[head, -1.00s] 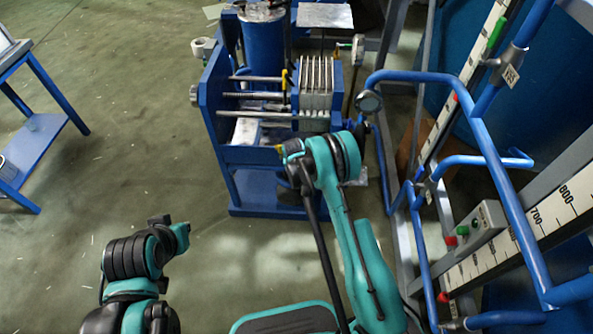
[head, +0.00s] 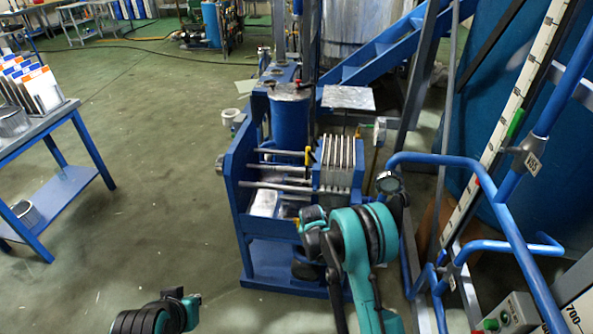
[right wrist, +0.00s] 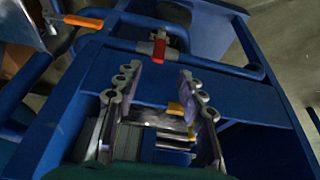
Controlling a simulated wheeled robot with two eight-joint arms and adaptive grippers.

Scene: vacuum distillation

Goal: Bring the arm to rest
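My right arm (head: 358,245), teal and black, reaches in from the bottom in the head view, in front of the blue filter press (head: 245,215). Its gripper is hidden there. In the right wrist view my right gripper (right wrist: 158,85) has its two fingers apart, over blue framework with metal and yellow parts behind; I see nothing clamped between them. My left arm (head: 150,318) shows only as a folded teal and black part at the bottom edge of the head view. Its gripper is not visible.
Blue pipe rails (head: 480,165) and a scale post (head: 515,105) stand close to my right arm. A blue table (head: 60,120) with boxes is at the left. Open green floor (head: 150,190) lies between table and press. A red-handled valve (right wrist: 159,46) shows in the right wrist view.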

